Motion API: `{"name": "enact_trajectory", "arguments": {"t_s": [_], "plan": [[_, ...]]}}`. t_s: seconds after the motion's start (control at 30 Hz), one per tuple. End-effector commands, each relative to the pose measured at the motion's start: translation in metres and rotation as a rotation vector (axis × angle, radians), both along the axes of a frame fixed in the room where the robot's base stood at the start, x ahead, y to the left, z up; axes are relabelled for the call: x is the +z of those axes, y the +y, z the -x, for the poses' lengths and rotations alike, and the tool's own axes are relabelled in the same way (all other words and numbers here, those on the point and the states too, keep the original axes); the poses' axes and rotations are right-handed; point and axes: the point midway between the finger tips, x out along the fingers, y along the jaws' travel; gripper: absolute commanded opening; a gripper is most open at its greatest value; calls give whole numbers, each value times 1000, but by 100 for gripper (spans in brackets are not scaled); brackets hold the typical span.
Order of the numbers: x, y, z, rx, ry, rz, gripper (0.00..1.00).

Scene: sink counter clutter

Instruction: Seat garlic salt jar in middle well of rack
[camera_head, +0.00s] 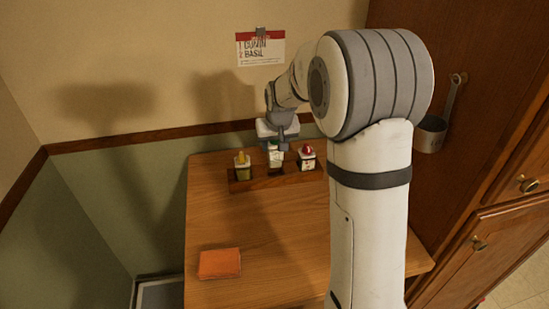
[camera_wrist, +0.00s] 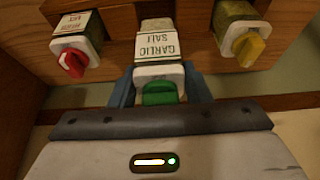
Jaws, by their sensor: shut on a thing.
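The garlic salt jar (camera_wrist: 156,50), with a white label and a green cap, is upright between my gripper's fingers. My gripper (camera_wrist: 160,88) is shut on it near the cap, one finger on each side. In the head view the jar (camera_head: 275,158) is at the middle of the wooden rack (camera_head: 270,184), below my gripper (camera_head: 277,143). Whether its base is fully down in the middle well is hidden. A yellow-capped jar (camera_head: 242,166) stands in the left well and a red-capped jar (camera_head: 306,158) in the right well; their sides are swapped in the wrist view.
The rack stands near the back of the wooden counter (camera_head: 260,225). An orange cloth or sponge (camera_head: 219,264) lies at the front left. A card (camera_head: 260,49) hangs on the wall behind. A metal ladle or cup (camera_head: 431,134) hangs on the cabinet at right. The middle counter is clear.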

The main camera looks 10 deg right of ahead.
Motion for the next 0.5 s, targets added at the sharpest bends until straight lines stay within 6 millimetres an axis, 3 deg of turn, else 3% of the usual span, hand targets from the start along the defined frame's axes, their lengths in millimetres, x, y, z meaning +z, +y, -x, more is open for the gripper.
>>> {"name": "enact_trajectory", "arguments": {"t_s": [0.23,0.4,0.5], "plan": [[-27,0,1,0,3,0,17],[-50,-1,2,-1,8,0,0],[-55,-2,3,-2,11,0,0]]}}
